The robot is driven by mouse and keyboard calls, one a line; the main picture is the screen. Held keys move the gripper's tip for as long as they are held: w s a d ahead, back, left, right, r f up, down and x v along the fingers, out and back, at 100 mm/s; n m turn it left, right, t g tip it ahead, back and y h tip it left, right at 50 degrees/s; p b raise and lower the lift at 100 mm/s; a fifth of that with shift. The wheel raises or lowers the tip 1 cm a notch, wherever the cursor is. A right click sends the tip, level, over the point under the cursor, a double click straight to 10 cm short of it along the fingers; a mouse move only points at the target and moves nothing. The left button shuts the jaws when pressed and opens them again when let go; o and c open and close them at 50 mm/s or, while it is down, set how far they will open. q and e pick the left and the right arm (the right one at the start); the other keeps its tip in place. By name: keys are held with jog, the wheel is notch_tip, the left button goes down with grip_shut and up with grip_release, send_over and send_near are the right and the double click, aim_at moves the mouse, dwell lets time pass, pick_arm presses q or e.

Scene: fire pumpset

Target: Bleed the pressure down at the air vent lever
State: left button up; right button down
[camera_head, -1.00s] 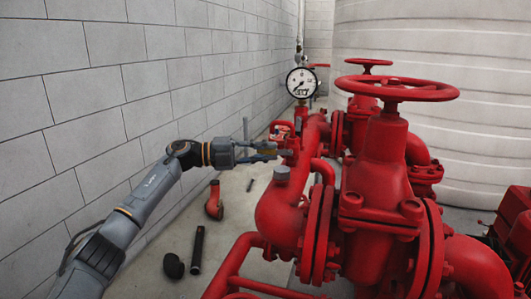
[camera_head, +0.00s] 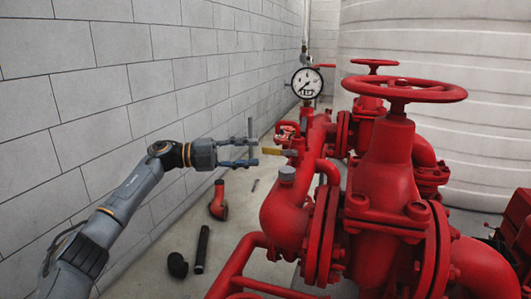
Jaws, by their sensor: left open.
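The air vent lever (camera_head: 275,151) is a small yellow handle on the left side of the red pipework. It lies about level in the picture and points left, toward my gripper. My left gripper (camera_head: 253,147) is open just left of the lever, with one finger higher and one lower in the picture. The lever's free end is close to the fingertips; I cannot tell whether they touch. A round white pressure gauge (camera_head: 307,83) stands on the pipe behind; its dial is too small to read surely. My right gripper is not in view.
Red valves with a large handwheel (camera_head: 403,90) fill the right side. A grey block wall (camera_head: 90,90) runs along the left. A red elbow (camera_head: 218,201), a black tube (camera_head: 201,249) and a black fitting (camera_head: 177,265) lie on the floor below my arm.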

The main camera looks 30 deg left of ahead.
pick_arm(q)
jog(key=v, duration=0.6)
dwell(0.5)
